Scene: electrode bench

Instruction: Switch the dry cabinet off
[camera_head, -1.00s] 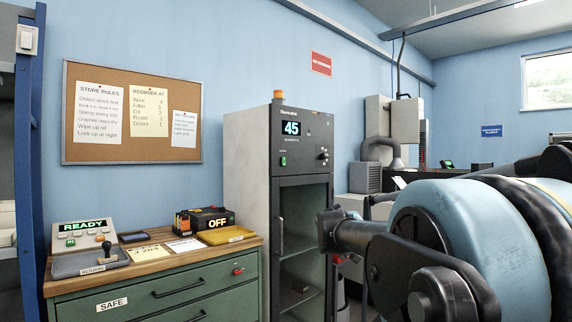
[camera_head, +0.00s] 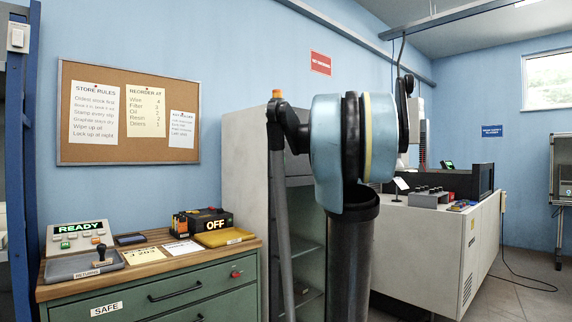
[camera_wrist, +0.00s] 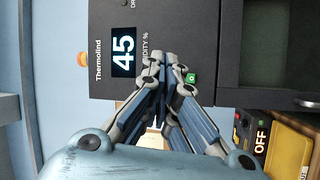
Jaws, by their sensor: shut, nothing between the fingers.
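The dry cabinet (camera_head: 245,170) stands right of the drawer unit in the head view; my arm hides its upper front. In the wrist view its dark front panel (camera_wrist: 220,25) lies turned sideways, with the lit display (camera_wrist: 123,52) reading 45. A small green switch (camera_wrist: 191,78) sits on the panel below the display as the panel reads. My gripper (camera_wrist: 162,60) is shut and empty. Its fingertips appear in front of the panel, between the display and the green switch; I cannot tell if they touch it. The head view does not show the fingers.
The drawer unit (camera_head: 165,292) on the left bears a READY box (camera_head: 80,238), a box marked OFF (camera_head: 215,222), a yellow tray (camera_head: 224,238) and a stamp tray (camera_head: 85,265). An orange beacon (camera_wrist: 83,59) tops the cabinet. A white bench (camera_head: 440,240) stands right, with open floor beyond.

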